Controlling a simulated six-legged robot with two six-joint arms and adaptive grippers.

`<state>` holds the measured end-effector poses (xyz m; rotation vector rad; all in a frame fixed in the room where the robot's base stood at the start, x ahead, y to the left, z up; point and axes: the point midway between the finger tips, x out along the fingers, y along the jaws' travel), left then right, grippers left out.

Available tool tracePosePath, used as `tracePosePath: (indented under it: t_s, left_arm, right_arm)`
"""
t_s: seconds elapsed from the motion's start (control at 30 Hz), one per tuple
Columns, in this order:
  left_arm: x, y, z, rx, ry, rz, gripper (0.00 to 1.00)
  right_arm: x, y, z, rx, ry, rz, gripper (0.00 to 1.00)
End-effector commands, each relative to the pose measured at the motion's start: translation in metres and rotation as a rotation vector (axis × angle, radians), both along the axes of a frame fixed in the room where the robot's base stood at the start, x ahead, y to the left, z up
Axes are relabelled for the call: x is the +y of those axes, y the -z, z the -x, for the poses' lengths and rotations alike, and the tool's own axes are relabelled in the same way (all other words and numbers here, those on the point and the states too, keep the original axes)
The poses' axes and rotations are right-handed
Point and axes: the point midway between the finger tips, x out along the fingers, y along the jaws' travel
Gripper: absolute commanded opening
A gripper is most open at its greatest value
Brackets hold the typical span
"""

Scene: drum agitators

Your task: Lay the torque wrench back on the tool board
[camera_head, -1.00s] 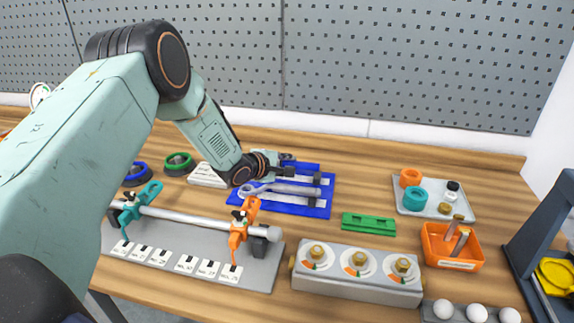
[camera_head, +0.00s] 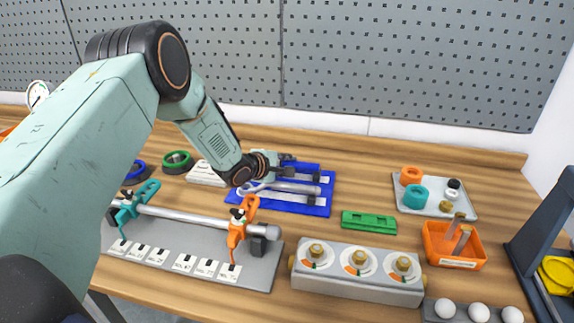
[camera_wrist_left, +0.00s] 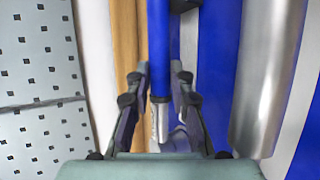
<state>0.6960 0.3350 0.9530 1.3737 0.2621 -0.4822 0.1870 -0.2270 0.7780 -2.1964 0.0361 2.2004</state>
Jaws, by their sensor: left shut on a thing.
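The torque wrench shows in the left wrist view as a blue bar (camera_wrist_left: 159,50) with a silver end, between my left gripper's fingers (camera_wrist_left: 158,100). In the head view my left gripper (camera_head: 287,171) is low at the back edge of the blue tool board (camera_head: 318,210), shut on the wrench, which is mostly hidden there by the gripper. Whether the wrench touches the board is not clear. A silver wrench (camera_head: 285,187) lies on the board just in front of the gripper. My right gripper is not in view.
In front of the board stands a grey fixture (camera_head: 190,240) with a metal rod and teal and orange clamps. A green block (camera_head: 368,222), a grey box with three dials (camera_head: 357,287) and an orange bin (camera_head: 453,262) are to the right. A pegboard wall is behind.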

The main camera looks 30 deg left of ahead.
Motion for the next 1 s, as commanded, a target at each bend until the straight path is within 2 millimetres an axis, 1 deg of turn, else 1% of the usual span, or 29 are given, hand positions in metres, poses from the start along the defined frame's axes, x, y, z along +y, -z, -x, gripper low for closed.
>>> tracePosePath:
  t_s: [0.07,0.1,0.4,0.77,0.87,1.0]
  left_arm:
    - [0.0,-0.002,-0.001,-0.004,0.001,0.0,0.0]
    - [0.0,-0.002,-0.001,-0.004,0.001,0.0,0.23]
    - [0.0,-0.001,-0.001,-0.002,0.0,-0.001,0.48]
    - [0.001,-0.001,0.003,0.002,-0.001,0.0,0.48]
    - [0.003,-0.005,0.008,0.001,-0.002,0.002,0.48]
    - [0.005,-0.013,0.023,0.001,-0.003,0.004,0.48]
  right_arm:
    - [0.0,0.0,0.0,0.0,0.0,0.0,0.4]
    - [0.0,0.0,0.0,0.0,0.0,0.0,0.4]
    - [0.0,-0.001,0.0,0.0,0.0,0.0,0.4]
    - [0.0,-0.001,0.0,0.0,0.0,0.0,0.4]
    - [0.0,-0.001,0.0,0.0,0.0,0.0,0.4]
    - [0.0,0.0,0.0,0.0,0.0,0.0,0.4]
